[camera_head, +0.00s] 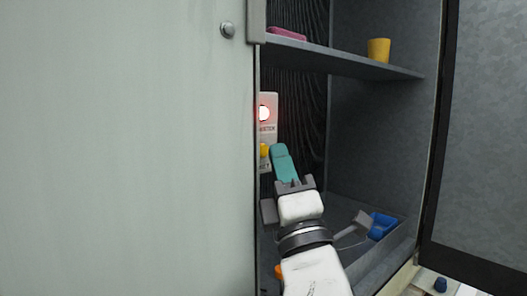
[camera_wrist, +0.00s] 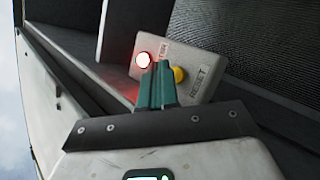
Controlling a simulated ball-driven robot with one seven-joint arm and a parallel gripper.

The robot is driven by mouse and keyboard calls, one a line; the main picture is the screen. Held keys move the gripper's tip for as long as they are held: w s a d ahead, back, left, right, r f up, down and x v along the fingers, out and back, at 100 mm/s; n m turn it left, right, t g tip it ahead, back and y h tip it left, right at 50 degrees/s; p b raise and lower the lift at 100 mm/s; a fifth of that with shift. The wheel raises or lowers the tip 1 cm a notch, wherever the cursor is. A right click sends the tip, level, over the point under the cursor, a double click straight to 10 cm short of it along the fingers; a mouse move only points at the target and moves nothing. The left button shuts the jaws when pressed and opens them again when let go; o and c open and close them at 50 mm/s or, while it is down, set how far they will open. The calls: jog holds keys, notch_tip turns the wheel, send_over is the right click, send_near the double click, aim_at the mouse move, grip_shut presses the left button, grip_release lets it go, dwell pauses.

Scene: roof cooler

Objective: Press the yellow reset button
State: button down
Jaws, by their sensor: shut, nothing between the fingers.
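The yellow reset button (camera_head: 264,150) sits on a pale control box (camera_head: 268,131) inside the cabinet, below a lit red lamp (camera_head: 264,112). In the wrist view the yellow button (camera_wrist: 180,74) shows just right of my fingertips, on the box face beside the word RESET. My gripper (camera_head: 279,150) has teal fingers and is shut and empty. In the wrist view the gripper (camera_wrist: 158,68) points at the box, with its tips between the lit lamp (camera_wrist: 144,60) and the button. The fingers overlap part of the box. I cannot tell whether the tips touch it.
A large pale door panel (camera_head: 125,150) covers the left side, close to the box. A shelf (camera_head: 340,62) above holds a yellow cup (camera_head: 379,50) and a pink item (camera_head: 287,34). A blue container (camera_head: 382,226) lies in the cabinet bottom. An open door (camera_head: 482,130) stands at right.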

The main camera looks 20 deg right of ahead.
jog(key=shift+w, duration=0.1)
dwell(0.7)
jog(key=shift+w+a, duration=0.15)
jog(key=shift+w, duration=0.15)
jog(key=shift+w+b, duration=0.1)
jog(key=shift+b, duration=0.2)
dwell(0.4)
jog(key=shift+w+a+r, duration=0.25)
jog(key=shift+w+r, duration=0.05)
jog(key=shift+r, duration=0.15)
dwell(0.9)
jog(key=shift+s+f, duration=0.15)
jog(key=shift+f, duration=0.1)
dwell(0.4)
jog(key=shift+s, duration=0.15)
jog(key=shift+s+d+f+p, duration=0.1)
jog(key=shift+s+d+p, duration=0.3)
jog(key=shift+s, duration=0.35)
jog(key=shift+s+d+f+p, duration=0.1)
jog(key=shift+s+d+p, duration=0.1)
jog(key=shift+s+p, duration=0.45)
jog(key=shift+s+d+f+p, duration=0.1)
jog(key=shift+s+d+p, duration=0.2)
jog(key=shift+s, duration=0.55)
